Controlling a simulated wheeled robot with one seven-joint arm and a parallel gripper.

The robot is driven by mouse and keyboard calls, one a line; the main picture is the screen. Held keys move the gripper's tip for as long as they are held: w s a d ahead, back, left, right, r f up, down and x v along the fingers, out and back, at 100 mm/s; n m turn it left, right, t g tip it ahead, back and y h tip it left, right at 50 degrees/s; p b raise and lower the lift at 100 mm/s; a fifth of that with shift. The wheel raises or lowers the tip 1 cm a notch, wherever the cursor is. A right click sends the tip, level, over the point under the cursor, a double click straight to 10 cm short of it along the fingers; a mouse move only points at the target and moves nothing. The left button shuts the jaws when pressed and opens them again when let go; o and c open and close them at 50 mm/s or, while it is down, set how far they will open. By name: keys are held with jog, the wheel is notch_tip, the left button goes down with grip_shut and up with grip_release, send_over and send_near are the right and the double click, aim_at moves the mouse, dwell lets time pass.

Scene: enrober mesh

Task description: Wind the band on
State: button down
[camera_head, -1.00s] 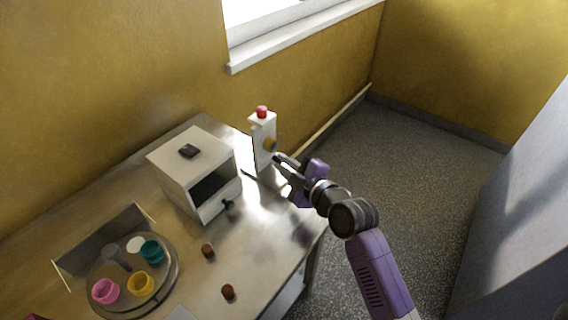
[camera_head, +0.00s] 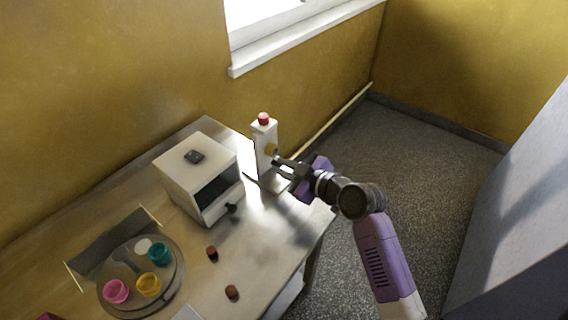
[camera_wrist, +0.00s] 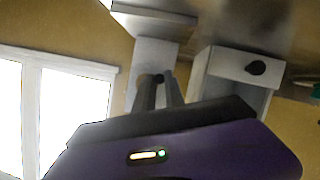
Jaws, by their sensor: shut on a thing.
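A white upright post (camera_head: 262,142) with a red button (camera_head: 263,119) on top stands at the table's far right end. An orange-yellow knob (camera_head: 270,149) sticks out of its side. My gripper (camera_head: 277,160) reaches this knob from the right and is shut on it, though the fingers partly hide the contact. In the wrist view my two fingers (camera_wrist: 161,92) come together in front of the white post (camera_wrist: 150,55), and a small dark end shows between their tips. No separate band can be made out on the post.
A white box (camera_head: 195,165) with a dark front opening and a black-knobbed drawer stands left of the post. A round tray (camera_head: 171,296) holds pink, yellow and teal cups. Two brown pieces (camera_head: 212,253) (camera_head: 232,292) lie on the table (camera_head: 260,250). A window is behind.

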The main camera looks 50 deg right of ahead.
aim_at(272, 152)
jog(key=r+m+y+p, duration=0.1)
jog(key=m, duration=0.1)
jog(key=shift+m+y, duration=0.3)
jog(key=shift+y, duration=0.1)
jog(key=m+y, duration=0.1)
jog(key=m+p, duration=0.1)
jog(key=r+m+y, duration=0.1)
jog(key=shift+d+r+m+y, duration=0.1)
jog(key=shift+d+m+y, duration=0.15)
jog(key=shift+m+y, duration=0.05)
jog(key=m, duration=0.1)
jog(key=m+y, duration=0.2)
jog(key=shift+d+r+p, duration=0.35)
jog(key=shift+p, duration=0.05)
jog(key=shift+d+r+m+t+y, duration=0.1)
jog(key=shift+d+m+t+y, duration=0.2)
jog(key=shift+m, duration=0.5)
jog(key=shift+d+r+m+t+y, duration=0.15)
jog(key=shift+m+t+y, duration=0.2)
jog(key=shift+m, duration=0.45)
jog(key=shift+y, duration=0.25)
jog(key=c, duration=1.4)
grip_release()
